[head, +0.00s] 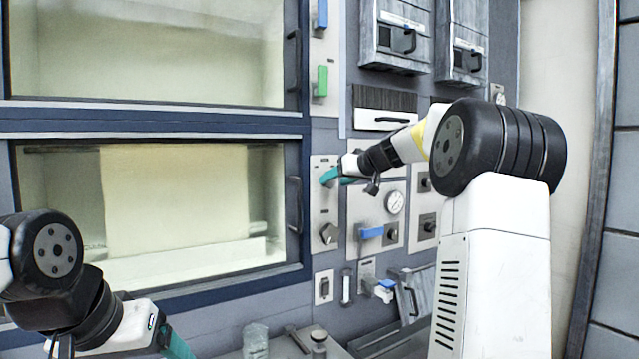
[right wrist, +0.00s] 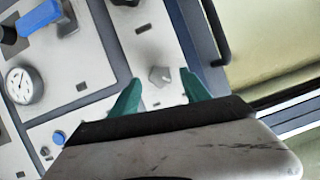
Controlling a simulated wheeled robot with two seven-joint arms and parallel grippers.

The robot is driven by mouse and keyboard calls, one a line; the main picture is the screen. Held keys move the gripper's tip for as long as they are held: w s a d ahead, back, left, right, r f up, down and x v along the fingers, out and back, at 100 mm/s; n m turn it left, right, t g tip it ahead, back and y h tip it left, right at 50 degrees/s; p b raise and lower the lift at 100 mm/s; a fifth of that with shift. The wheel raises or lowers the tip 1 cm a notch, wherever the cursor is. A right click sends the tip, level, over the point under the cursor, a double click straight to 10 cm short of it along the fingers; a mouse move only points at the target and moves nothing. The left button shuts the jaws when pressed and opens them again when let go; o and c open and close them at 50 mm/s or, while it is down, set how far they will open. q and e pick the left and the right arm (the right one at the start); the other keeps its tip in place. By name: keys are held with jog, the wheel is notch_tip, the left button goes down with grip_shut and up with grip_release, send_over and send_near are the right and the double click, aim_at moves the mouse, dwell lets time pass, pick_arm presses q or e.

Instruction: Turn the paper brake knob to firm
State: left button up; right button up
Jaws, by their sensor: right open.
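A grey angular knob (head: 328,233) sits on a light panel just right of the lower window; I take it as the paper brake knob. Its label is too small to read. In the right wrist view the knob (right wrist: 160,75) shows between and beyond the teal fingertips. My right gripper (head: 336,177) is open and empty, in front of the same panel, above the knob in the head view. Its fingers also show in the right wrist view (right wrist: 161,84), with no visible contact with the knob. My left gripper (head: 176,344) is partly cut off at the bottom left.
A round gauge (head: 395,203) and a blue handle (head: 371,233) are on the panel to the right. A dark window handle (head: 294,204) stands out at the left. A glass jar (head: 255,341) and a small weight-like item (head: 318,342) stand below on a ledge.

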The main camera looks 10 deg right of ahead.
aim_at(330, 183)
jog(key=shift+x, duration=1.1)
jog(key=shift+c, duration=0.2)
grip_shut()
